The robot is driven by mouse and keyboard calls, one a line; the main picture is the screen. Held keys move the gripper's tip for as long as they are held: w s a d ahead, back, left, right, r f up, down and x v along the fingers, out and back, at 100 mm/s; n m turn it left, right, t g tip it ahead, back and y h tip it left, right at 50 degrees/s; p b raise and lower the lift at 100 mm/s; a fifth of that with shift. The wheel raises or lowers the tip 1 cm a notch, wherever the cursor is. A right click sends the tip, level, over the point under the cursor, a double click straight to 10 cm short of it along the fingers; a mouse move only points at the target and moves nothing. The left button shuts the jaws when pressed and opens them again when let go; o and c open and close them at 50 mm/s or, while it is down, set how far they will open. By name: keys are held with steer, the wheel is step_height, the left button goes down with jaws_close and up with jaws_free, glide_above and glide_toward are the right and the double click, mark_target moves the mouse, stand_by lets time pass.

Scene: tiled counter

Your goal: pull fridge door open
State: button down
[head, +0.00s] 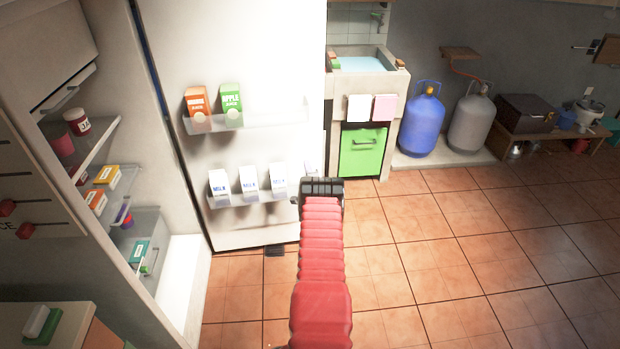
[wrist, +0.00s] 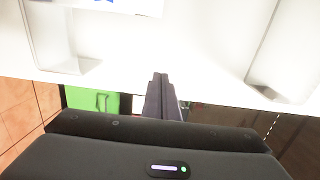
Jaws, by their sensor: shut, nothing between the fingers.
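The fridge door (head: 250,155) stands wide open in the head view, its white inner side facing me. Its shelves hold a juice carton (head: 197,103), an apple juice carton (head: 231,101) and milk cartons (head: 249,180). The fridge body (head: 180,262) is at the left with its lit interior showing. My gripper (head: 322,183) is shut and empty, in front of the door's lower right part. In the wrist view the closed fingers (wrist: 160,82) point at the white door (wrist: 185,40); I cannot tell whether they touch it.
Inside the fridge are shelves (head: 95,142) with jars and boxes. Right of the door are a sink (head: 360,64), a green cabinet front (head: 362,150), a blue gas cylinder (head: 424,123) and a grey one (head: 471,122). The tiled floor (head: 450,265) at the right is clear.

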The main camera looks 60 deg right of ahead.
steer(key=v, duration=0.6)
steer(key=shift+a, duration=0.2)
steer(key=shift+s, duration=0.15)
steer(key=c, duration=2.5)
jaws_free()
